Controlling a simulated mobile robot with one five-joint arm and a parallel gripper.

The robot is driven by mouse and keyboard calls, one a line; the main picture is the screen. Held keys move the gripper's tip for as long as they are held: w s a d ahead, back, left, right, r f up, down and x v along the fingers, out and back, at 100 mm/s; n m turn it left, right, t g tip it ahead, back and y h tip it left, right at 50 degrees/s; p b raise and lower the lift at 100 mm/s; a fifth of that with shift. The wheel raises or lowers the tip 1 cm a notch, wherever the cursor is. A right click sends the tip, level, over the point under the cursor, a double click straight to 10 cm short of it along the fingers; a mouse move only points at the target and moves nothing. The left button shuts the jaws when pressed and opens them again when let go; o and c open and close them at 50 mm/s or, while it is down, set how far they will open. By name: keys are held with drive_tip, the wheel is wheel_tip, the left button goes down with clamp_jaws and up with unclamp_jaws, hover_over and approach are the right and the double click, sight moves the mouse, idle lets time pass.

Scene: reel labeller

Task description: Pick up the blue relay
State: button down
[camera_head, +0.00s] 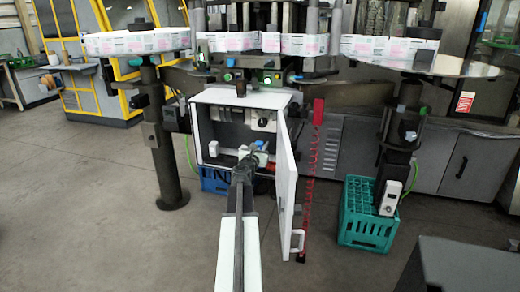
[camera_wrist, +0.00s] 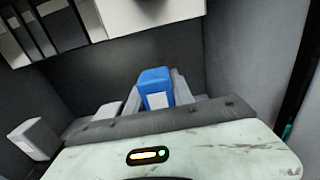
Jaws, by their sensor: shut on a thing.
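The blue relay (camera_wrist: 155,82) is a small upright block with a pale label on its front, in the middle of the wrist view. It stands inside the open white cabinet (camera_head: 242,97). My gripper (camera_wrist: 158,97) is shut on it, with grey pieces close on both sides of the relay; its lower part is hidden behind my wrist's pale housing. In the head view my arm reaches into the cabinet's lower part, and a small blue patch shows at the gripper (camera_head: 257,146).
The cabinet door (camera_head: 286,182) stands open to the right of my arm. White modules (camera_wrist: 150,12) hang on the back wall above the relay. A grey block (camera_wrist: 35,138) is at the left. A blue crate (camera_head: 213,182) lies below the cabinet, a green crate (camera_head: 366,228) to the right.

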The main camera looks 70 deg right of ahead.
drive_tip(key=w+a+r+p, duration=0.2)
drive_tip(key=w+a+r, duration=0.1)
drive_tip(key=w+a, duration=1)
drive_tip(key=shift+a+r, duration=0.3)
drive_tip(key=shift+a, duration=0.5)
